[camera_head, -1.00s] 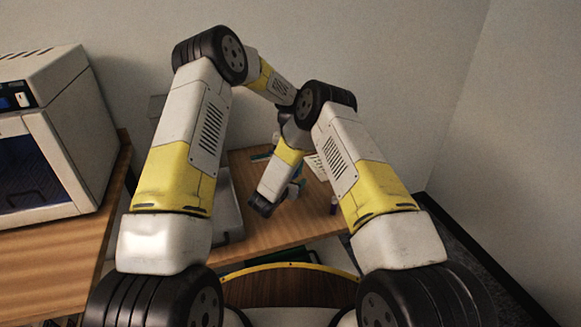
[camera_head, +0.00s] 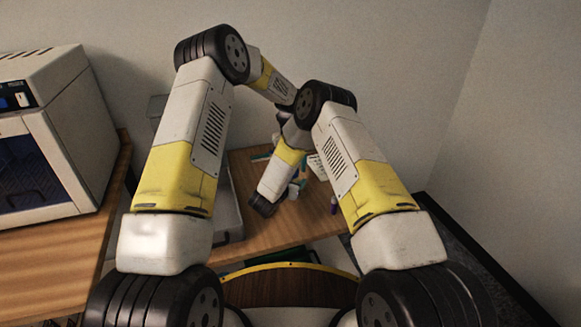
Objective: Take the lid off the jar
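I cannot make out the jar or its lid for certain. A small purple item (camera_head: 333,205) stands on the wooden table right of my arm's black end. A pale, partly hidden object (camera_head: 295,190) sits just behind that arm part. My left arm reaches up and to the right, and its far end is hidden behind my right elbow. My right arm bends back down over the table. I see no fingertips of either gripper, so their hold is hidden.
The wooden table (camera_head: 265,233) has a grey tray (camera_head: 228,220) on its left. Teal pieces (camera_head: 261,156) and a pale sheet with markings (camera_head: 317,167) lie farther back. A white box-shaped machine (camera_head: 75,150) stands on a desk at left. Walls close the back and right.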

